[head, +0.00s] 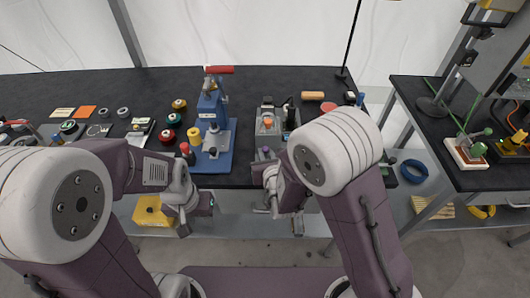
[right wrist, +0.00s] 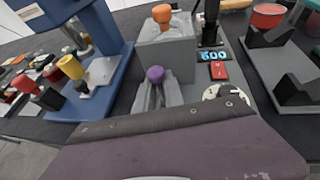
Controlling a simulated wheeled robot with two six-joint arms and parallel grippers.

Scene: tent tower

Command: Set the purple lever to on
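The purple lever shows in the right wrist view as a round purple knob (right wrist: 155,74) on a grey bracket, in front of a grey block with an orange knob (right wrist: 162,14). In the head view the purple knob (head: 264,152) sits at the table's front edge, partly hidden by my right arm. I cannot tell its on or off position. My right gripper (head: 286,212) hangs just in front of the table edge, below and apart from the knob. My left gripper (head: 190,217) hangs in front of the edge further left, with nothing seen in it. Finger gaps are unclear.
A blue press (head: 212,130) with a red handle stands left of the lever. A display reading 600 (right wrist: 214,55) and a red button (right wrist: 219,71) lie right of it. Several spools and small parts fill the table's left. A second table (head: 440,120) stands at right.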

